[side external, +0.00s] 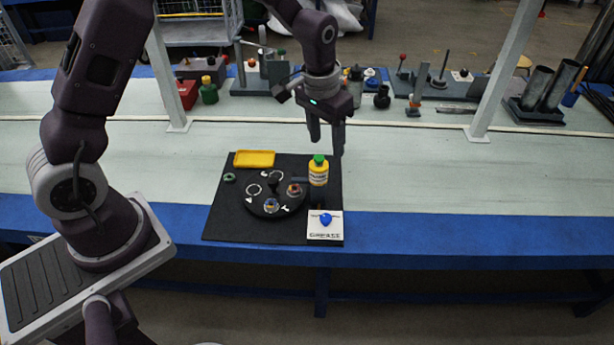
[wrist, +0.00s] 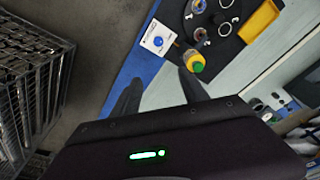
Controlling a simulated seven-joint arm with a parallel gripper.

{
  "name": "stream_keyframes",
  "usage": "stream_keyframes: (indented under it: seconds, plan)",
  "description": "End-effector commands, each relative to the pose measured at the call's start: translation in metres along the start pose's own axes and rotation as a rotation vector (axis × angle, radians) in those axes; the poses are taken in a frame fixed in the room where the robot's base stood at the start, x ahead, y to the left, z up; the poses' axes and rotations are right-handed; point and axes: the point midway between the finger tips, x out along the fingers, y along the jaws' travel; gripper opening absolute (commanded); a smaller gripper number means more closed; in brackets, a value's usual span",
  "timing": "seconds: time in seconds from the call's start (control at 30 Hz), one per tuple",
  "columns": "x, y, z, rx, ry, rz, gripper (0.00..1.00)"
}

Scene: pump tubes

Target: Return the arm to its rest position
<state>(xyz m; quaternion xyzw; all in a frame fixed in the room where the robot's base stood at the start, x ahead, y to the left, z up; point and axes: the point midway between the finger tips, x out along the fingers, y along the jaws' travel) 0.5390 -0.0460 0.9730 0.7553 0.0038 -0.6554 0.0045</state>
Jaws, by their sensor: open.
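My gripper (side external: 326,138) is open and empty, raised above the table just behind the black board (side external: 222,222). In the wrist view my gripper's two fingers (wrist: 160,92) stand apart with nothing between them. A yellow bottle with a green cap (side external: 318,172) stands upright on the board, below and in front of the gripper; it also shows in the wrist view (wrist: 193,58), near the right finger. The board carries a round black plate (side external: 272,198) with several small ring-like parts.
A yellow tray (side external: 254,158) and a green ring (side external: 229,177) sit on the board. Behind are white posts (side external: 170,75) (side external: 505,70), a red box (side external: 187,94), black tubes (side external: 548,88) and several tools. The pale table (side external: 440,175) right of the board is clear.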

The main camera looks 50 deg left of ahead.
Motion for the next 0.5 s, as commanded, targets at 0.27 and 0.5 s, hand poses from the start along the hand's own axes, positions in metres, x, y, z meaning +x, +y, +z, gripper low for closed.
stream_keyframes:
  seconds: [0.27,0.5]
  plan:
    - [-0.191,-0.001,0.121,0.007,0.204,0.001,0.52]
    - [-0.225,-0.002,0.232,0.011,0.326,0.002,0.52]
